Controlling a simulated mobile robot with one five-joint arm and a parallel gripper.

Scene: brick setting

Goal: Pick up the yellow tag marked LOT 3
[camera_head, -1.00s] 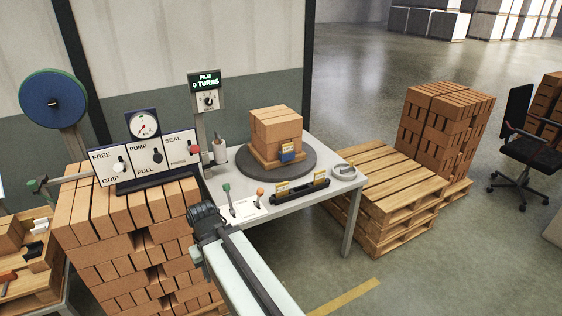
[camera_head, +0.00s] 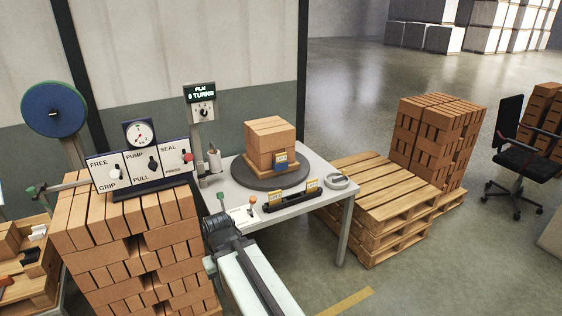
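Two yellow tags stand in a black rack (camera_head: 292,201) on the white table: a left tag (camera_head: 276,197) and a right tag (camera_head: 312,185). Another small yellow piece (camera_head: 281,154) shows above a blue block on the front of the brick stack. The print on all of these is too small to read, so I cannot tell which is LOT 3. My gripper (camera_head: 217,226) is at the table's front left edge, left of the rack and apart from the tags. Its fingers are dark and seen from behind, so their opening is hidden.
A brick stack (camera_head: 270,142) sits on a dark turntable (camera_head: 242,173) behind the rack. Levers (camera_head: 221,197) stand left of the rack and a grey ring (camera_head: 342,181) lies right of it. A control panel (camera_head: 151,165) and stacked bricks (camera_head: 90,240) are at the left; pallets (camera_head: 385,205) are at the right.

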